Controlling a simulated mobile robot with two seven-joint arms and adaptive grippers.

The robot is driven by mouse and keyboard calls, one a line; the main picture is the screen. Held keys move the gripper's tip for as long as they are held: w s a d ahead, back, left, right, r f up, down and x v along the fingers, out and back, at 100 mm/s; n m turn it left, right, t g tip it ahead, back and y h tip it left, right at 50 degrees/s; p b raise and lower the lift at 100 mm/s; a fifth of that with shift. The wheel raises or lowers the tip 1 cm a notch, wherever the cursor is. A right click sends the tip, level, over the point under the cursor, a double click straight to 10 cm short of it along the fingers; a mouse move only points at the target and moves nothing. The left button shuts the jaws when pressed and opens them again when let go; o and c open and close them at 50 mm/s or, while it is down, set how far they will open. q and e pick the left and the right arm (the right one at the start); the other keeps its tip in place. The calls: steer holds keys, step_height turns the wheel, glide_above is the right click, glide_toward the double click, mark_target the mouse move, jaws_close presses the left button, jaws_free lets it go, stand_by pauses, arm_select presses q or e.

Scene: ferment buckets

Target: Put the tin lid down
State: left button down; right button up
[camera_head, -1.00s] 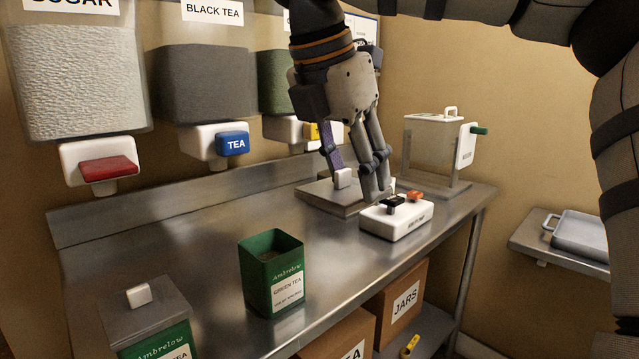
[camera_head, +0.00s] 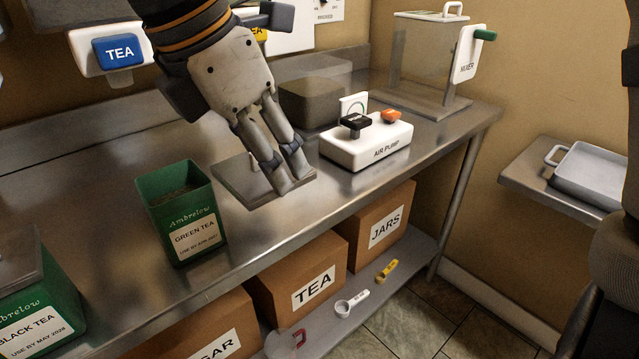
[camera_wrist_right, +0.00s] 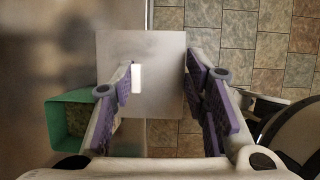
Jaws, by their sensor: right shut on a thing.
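The tin lid (camera_head: 236,180) is a flat grey square plate with a white knob that shows in the right wrist view (camera_wrist_right: 137,77). My right gripper (camera_head: 284,180) is shut on it, with the fingers pointing down; the exact contact is partly hidden. The lid appears level, over the counter's front part, right of the open green tea tin (camera_head: 182,222). In the right wrist view the lid (camera_wrist_right: 157,45) overlaps the counter edge and floor, and the green tin (camera_wrist_right: 62,118) is at the left. I cannot tell the lid's height above the counter. My left gripper is out of view.
A white air pump (camera_head: 366,146) stands right of the lid, with a mixer (camera_head: 430,65) behind it. A lidded black tea tin (camera_head: 40,310) is at the lower left. Boxes (camera_head: 300,275) and scoops (camera_head: 352,303) are on the shelf below. Steel counter (camera_head: 110,190) lies bare behind the green tin.

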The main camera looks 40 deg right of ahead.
steer(key=shift+f, duration=0.25)
steer(key=shift+w+d+f, duration=0.15)
steer(key=shift+d+f, duration=0.05)
steer(key=shift+d, duration=0.05)
steer(key=w+d+f, duration=0.9)
steer(key=shift+d+f, duration=0.15)
steer(key=shift+f, duration=0.05)
steer(key=f, duration=0.3)
steer(key=shift+w+d+f, duration=0.15)
steer(key=shift+w+f, duration=0.05)
steer(key=shift+w, duration=0.05)
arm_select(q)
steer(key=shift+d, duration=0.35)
arm_select(e)
steer(key=shift+f, duration=0.1)
steer(key=o, duration=1.2)
steer(key=shift+o, duration=0.2)
